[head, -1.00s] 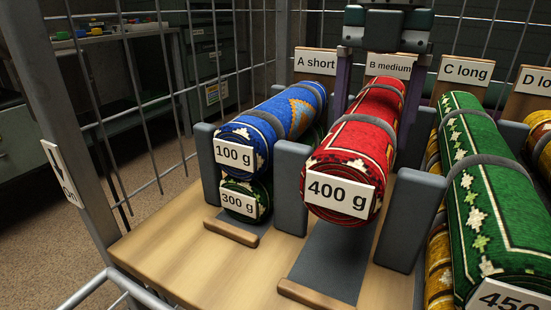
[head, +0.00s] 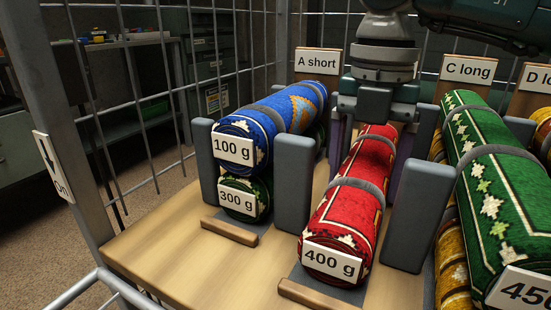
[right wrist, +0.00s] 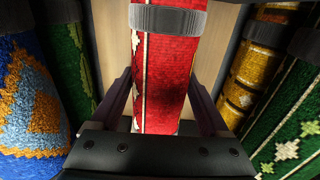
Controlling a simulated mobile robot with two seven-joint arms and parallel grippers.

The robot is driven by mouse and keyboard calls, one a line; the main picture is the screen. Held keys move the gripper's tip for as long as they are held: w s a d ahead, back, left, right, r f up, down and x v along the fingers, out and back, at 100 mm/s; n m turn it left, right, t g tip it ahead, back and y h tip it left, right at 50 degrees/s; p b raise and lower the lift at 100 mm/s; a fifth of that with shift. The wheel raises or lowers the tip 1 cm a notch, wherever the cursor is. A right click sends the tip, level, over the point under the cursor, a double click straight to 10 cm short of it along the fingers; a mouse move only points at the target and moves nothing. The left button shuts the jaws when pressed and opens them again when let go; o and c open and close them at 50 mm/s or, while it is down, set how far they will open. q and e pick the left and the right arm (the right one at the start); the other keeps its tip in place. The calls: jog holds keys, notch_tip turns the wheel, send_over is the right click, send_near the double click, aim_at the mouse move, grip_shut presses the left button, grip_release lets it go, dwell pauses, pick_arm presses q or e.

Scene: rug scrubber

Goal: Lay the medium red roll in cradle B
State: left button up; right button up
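The medium red roll (head: 349,214), with a 400 g label on its near end, lies lengthwise in cradle B between a grey post on the left (head: 293,184) and one on the right (head: 410,215). Its near end is low over the dark cradle base (head: 345,294) and appears to rest on it. My right gripper (head: 372,150) is above the far part of the roll, with a finger down each side. In the right wrist view the fingers (right wrist: 162,85) close in on both sides of the red roll (right wrist: 165,70). My left gripper is out of view.
A blue 100 g roll (head: 243,125) lies on a green 300 g roll (head: 240,185) in the left cradle. A long green roll (head: 490,190) lies over yellow rolls at right. Signs A (head: 317,62) and C (head: 467,69) show; sign B is hidden. A wire cage surrounds the stand.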

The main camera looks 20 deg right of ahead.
aim_at(367, 156)
jog(key=shift+o, duration=1.4)
jog(key=shift+r, duration=0.1)
notch_tip(367, 156, up, 12)
jog(key=p, duration=0.3)
jog(key=shift+f+p, duration=0.2)
jog(key=shift+p, duration=0.2)
jog(key=shift+r, duration=0.35)
